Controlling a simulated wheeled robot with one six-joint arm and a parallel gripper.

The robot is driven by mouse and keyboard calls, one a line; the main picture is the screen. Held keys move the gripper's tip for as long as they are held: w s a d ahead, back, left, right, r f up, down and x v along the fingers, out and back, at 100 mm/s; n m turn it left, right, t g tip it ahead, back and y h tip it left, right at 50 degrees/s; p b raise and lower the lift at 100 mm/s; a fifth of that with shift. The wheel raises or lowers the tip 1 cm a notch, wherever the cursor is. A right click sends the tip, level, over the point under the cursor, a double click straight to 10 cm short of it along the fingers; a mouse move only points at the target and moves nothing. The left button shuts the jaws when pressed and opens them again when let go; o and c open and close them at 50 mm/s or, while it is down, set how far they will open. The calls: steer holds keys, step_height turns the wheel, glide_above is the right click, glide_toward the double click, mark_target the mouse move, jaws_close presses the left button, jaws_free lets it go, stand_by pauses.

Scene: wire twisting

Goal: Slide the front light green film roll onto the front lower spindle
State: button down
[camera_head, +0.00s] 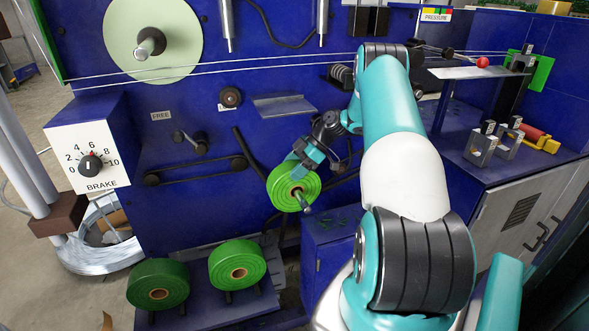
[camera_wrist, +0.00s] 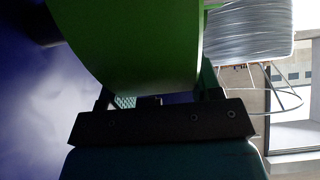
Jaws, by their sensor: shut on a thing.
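The light green film roll (camera_head: 281,189) is upright in the middle of the head view, its flat face toward the camera. My gripper (camera_head: 308,163) is shut on its upper right rim. In the wrist view the roll (camera_wrist: 135,45) fills the space between the fingers (camera_wrist: 160,101). A grey spindle end (camera_head: 304,205) shows at the roll's core and sticks out toward the camera, so the roll appears to be around the front lower spindle. How far along the spindle it sits is hard to tell. The spindle's base is hidden behind the roll.
A large pale roll (camera_head: 152,38) is mounted at upper left. White wires (camera_head: 250,64) cross above my gripper. Dark bars and a roller arm (camera_head: 195,171) stand left of the held roll.

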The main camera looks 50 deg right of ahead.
steer(key=shift+w+d+r, duration=0.1)
steer(key=shift+w+d, duration=0.25)
steer(key=shift+w, duration=0.25)
steer(key=shift+c, duration=1.5)
jaws_free()
steer(key=shift+o, duration=0.4)
